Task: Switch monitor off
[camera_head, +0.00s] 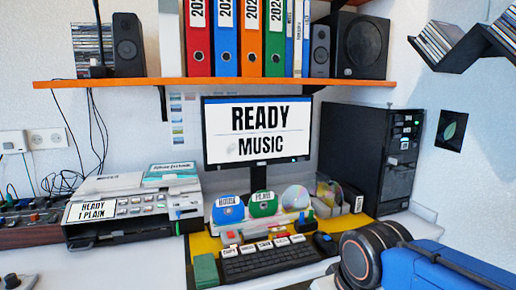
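The monitor (258,132) stands at the back of the desk in the middle of the view. No separate power button can be made out clearly. A blue and dark grey body (400,262) at the bottom right looks like part of my arm. My gripper's fingers are not visible.
A keyboard (268,262) and discs stand before the monitor. A black computer tower (372,155) is at its right, and a printer-like device (132,208) labelled "READY 1 PLAIN" at its left. An orange shelf (215,82) with binders and speakers hangs above.

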